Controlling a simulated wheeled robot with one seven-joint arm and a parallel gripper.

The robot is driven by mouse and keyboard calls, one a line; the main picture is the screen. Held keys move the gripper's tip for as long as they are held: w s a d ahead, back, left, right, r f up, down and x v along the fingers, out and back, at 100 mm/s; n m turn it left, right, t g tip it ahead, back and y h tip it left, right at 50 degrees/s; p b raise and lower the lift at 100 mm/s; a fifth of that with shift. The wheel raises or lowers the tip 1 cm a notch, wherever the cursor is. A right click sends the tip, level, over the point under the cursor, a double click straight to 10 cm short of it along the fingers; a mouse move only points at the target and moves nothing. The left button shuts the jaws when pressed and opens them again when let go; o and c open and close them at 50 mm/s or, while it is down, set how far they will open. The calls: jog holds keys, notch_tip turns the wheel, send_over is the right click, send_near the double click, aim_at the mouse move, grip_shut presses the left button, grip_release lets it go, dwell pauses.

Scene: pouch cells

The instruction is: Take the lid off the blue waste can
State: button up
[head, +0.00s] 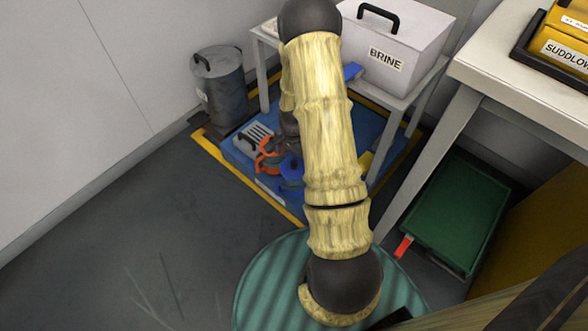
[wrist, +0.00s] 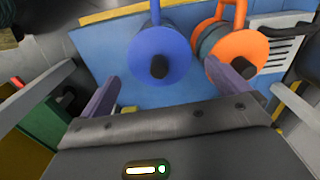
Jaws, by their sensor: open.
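The blue waste can (head: 291,174) stands on the blue floor platform (head: 235,155), partly hidden by my arm in the head view. In the wrist view its round blue lid (wrist: 140,50) with a dark knob (wrist: 159,67) shows from above, seated as far as I can tell. My gripper (wrist: 174,80) is open and empty, with its two purple fingers apart on either side of the knob in the picture. The gap between the fingers and the lid is unclear. The gripper is hidden behind my arm in the head view.
An orange can (wrist: 238,50) stands close beside the blue one. A pale slotted box (head: 252,138) is behind them. A white table (head: 393,130) with the BRINE box (head: 400,30) overhangs the platform. A grey drum (head: 219,90) stands left; a green tray (head: 450,215) lies right.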

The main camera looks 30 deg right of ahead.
aim_at(294, 162)
notch_tip(294, 162, down, 4)
jog(key=shift+s+d+r+b, duration=0.1)
jog(key=shift+r+b, duration=0.05)
jog(key=shift+b, duration=0.95)
jog(key=c, duration=0.8)
